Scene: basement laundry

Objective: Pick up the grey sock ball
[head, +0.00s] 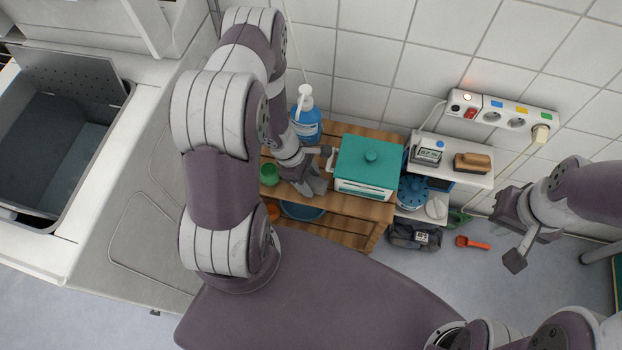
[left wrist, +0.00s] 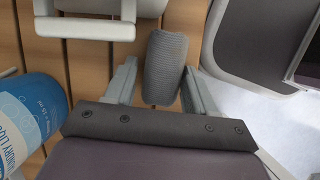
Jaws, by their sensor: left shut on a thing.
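The grey sock ball (left wrist: 165,62), ribbed and rounded, shows in the left wrist view between the two fingers of my left gripper (left wrist: 163,82). The gripper is shut on it, above the wooden slatted shelf. In the head view my left gripper (head: 322,168) is over the shelf, just left of the teal-lidded box; the sock ball cannot be made out clearly there. My right gripper (head: 508,235) is at the right of the head view, with its fingers wide apart and nothing between them.
The teal-lidded white box (head: 370,160) stands close beside my left gripper. A blue detergent bottle (head: 306,115) stands behind it, and a green cup (head: 269,175) to its left. A small white shelf (head: 450,175) holds a brush (head: 473,162). An orange scoop (head: 472,243) lies on the floor.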

